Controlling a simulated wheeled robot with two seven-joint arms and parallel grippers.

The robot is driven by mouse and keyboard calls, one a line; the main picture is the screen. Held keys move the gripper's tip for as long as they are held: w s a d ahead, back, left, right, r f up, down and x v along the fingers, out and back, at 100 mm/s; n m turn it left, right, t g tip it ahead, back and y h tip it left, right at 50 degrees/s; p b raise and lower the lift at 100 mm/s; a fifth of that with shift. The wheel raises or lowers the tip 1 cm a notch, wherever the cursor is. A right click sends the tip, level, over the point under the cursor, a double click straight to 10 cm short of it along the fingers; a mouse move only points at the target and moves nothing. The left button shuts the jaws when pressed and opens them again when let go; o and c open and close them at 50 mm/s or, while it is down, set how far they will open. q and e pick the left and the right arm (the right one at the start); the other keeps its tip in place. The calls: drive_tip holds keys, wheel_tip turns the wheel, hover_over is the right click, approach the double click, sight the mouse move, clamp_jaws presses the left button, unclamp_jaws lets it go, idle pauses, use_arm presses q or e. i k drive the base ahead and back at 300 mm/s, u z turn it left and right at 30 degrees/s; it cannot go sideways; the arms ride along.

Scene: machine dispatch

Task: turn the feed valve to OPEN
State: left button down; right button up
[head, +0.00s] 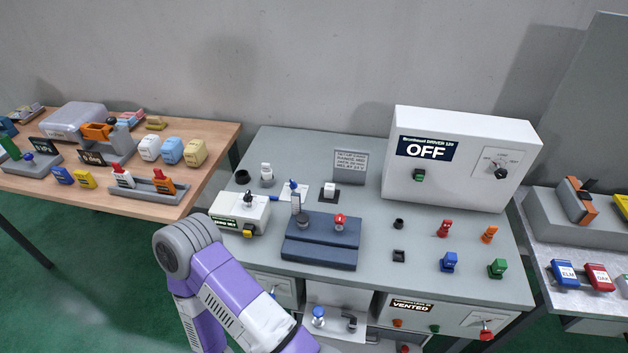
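I cannot tell for sure which fitting is the feed valve. A small blue-handled fitting (293,187) stands on a white plate at the back left of the grey bench (300,150); marks on the plate are too small to read. Another blue-knobbed fitting (318,316) is on the lower shelf below the bench front, beside a dark bent handle (350,323). A red knob (486,330) is on the lower box labelled VENTED (411,306). Neither gripper is in view; a purple and white link of my arm covers the lower left.
A white cabinet (460,155) reading OFF, with a green switch and a rotary knob, stands at the bench's back right. A dark blue fixture block (320,255) sits mid-bench. A wooden table (190,135) is left; a grey table (600,300) with coloured blocks is right.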

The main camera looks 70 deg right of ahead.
sight(293, 186)
drive_tip(key=z, duration=1.35)
